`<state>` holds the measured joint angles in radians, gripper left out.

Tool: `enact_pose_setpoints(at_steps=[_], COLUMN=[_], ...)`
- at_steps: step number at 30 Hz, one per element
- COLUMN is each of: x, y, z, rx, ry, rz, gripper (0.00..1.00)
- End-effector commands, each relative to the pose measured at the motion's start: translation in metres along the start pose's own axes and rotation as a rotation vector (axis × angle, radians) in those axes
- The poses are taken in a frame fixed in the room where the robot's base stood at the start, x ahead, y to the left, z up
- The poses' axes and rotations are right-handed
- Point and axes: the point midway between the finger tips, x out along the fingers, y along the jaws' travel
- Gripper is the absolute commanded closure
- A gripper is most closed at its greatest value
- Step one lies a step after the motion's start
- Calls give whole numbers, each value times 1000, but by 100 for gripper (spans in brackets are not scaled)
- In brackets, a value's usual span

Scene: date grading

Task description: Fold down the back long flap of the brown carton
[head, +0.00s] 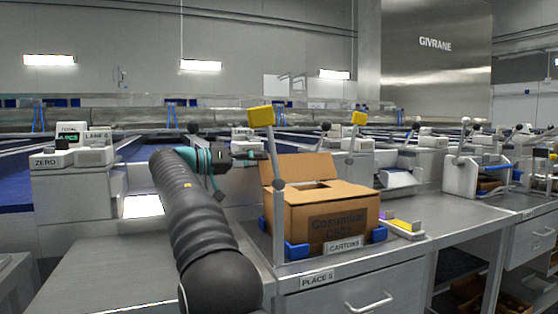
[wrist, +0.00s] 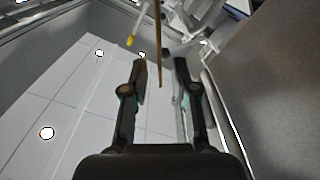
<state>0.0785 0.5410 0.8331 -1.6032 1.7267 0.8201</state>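The brown carton (head: 300,215) stands on the counter with printing on its front. Its back long flap (head: 303,168) stands up, leaning back. Lower tan panels lie across much of the top, with a dark gap behind them. My gripper (head: 262,156) is at the left end of the raised flap, near its upper edge. In the wrist view my gripper (wrist: 160,65) has its two fingers apart. A thin brown strip (wrist: 158,35), likely the flap edge-on, runs down between them, and I see no clear contact. The carton's inside is mostly hidden.
Posts with yellow heads (head: 260,116) rise close beside the carton. Blue corner holders (head: 297,250) and a "CARTONS" label (head: 344,246) are at its base. Small yellow and purple items (head: 402,226) lie to its right. The counter at left (head: 110,270) is clear.

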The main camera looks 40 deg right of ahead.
Motion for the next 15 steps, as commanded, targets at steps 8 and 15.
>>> enact_pose_setpoints(at_steps=[8,15], x=[47,65], y=[0,0], z=[0,0], rx=[-2,-2], ry=[-1,0], rz=[0,-1], gripper=[72,72])
